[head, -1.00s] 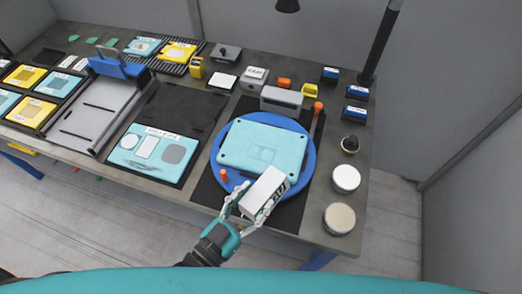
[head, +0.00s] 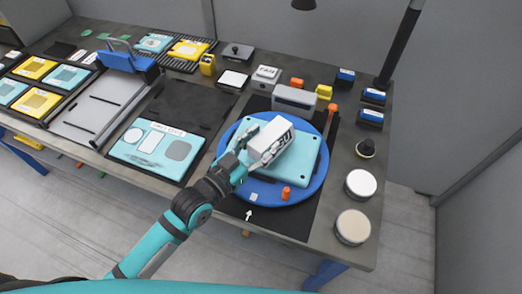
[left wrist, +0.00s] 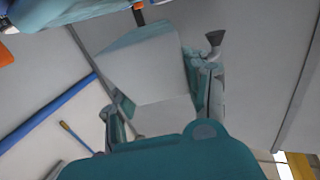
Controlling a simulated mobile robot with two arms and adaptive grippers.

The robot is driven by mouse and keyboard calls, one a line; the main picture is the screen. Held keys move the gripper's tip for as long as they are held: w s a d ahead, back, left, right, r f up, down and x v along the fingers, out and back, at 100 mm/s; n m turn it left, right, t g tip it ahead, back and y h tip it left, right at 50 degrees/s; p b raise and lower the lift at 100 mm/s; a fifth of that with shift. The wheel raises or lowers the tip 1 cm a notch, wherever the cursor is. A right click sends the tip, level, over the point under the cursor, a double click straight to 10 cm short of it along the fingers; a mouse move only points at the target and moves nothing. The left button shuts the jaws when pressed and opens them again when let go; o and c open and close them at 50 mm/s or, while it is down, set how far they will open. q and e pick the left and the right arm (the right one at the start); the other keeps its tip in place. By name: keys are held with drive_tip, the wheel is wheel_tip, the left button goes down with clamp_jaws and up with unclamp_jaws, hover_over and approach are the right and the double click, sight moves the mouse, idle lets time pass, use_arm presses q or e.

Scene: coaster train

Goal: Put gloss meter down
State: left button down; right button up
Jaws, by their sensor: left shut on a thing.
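The gloss meter, a white box (head: 270,138) with dark lettering on one side, is held in my left gripper (head: 254,151). The gripper's fingers are shut on it from two sides. In the left wrist view the box (left wrist: 155,75) sits between the fingers. In the head view it is over the teal panel (head: 292,165), which lies on the blue round turntable (head: 312,187). I cannot tell whether the box touches the panel; the box and gripper hide part of it. My right gripper is not in view.
An orange knob (head: 286,192) stands at the turntable's near side. A grey block (head: 294,99) stands behind the turntable. Two round tins (head: 353,227) and a dark knob (head: 366,148) are at the right. A teal plate (head: 158,146) lies to the left.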

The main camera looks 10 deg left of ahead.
sight(253, 157)
use_arm(q)
drive_tip(key=f+b, duration=0.2)
drive_tip(key=shift+w+f+b, duration=0.3)
drive_tip(key=shift+w+f, duration=0.05)
drive_tip(key=shift+w, duration=0.05)
drive_tip(key=shift+f, duration=0.15)
drive_tip(key=shift+s+f, duration=0.1)
drive_tip(key=shift+f, duration=0.15)
drive_tip(key=c, duration=0.6)
unclamp_jaws()
